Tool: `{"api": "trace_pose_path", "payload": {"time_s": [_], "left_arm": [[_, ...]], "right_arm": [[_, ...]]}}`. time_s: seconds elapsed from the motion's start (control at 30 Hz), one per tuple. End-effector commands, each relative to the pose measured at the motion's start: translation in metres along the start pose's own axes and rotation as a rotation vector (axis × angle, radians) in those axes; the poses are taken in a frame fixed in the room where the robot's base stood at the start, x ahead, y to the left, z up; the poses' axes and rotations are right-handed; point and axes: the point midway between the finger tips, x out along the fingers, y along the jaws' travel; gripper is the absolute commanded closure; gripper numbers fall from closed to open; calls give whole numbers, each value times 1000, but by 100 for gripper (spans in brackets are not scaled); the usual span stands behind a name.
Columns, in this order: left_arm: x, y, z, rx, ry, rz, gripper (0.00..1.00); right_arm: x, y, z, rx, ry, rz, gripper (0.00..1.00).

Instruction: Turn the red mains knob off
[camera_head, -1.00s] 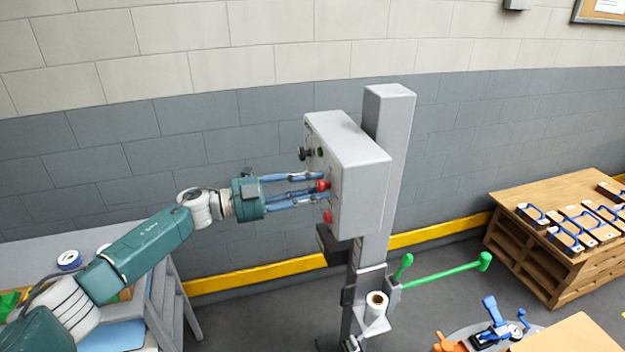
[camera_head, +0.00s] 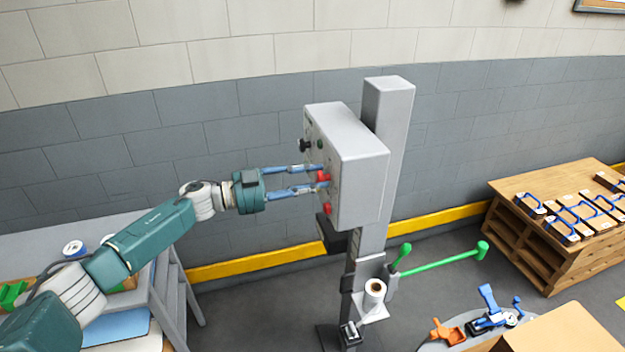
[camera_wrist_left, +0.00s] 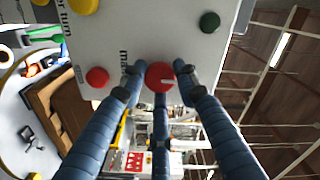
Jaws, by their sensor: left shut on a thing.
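The red mains knob (camera_head: 323,178) sits on the side face of the grey control box (camera_head: 362,180). In the left wrist view the knob (camera_wrist_left: 160,76) is round, with a short white line from its middle toward the right, beside the printed word "mains". My left gripper (camera_head: 320,176) reaches in from the left, its blue fingers shut around the knob. In the left wrist view the fingertips of the left gripper (camera_wrist_left: 158,80) press on the knob's left and right sides, with a third finger below. My right gripper is not in view.
A red button (camera_head: 328,209) is below the knob; it also shows in the wrist view (camera_wrist_left: 97,77). A green lever (camera_head: 440,260) sticks out from the post lower down. A wooden stand (camera_head: 540,235) is at right.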

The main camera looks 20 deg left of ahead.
Motion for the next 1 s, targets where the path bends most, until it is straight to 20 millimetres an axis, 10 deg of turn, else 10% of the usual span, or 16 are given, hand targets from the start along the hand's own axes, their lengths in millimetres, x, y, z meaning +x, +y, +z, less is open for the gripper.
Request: {"api": "trace_pose_path", "payload": {"time_s": [0.13, 0.53, 1.0], "left_arm": [[0, -6, 1, 1, -6, -11, 51], [-10, -1, 2, 1, -4, -2, 51], [-100, -2, 3, -1, -7, -4, 51]], "right_arm": [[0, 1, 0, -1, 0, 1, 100], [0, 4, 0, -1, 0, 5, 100], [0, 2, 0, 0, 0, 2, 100]]}}
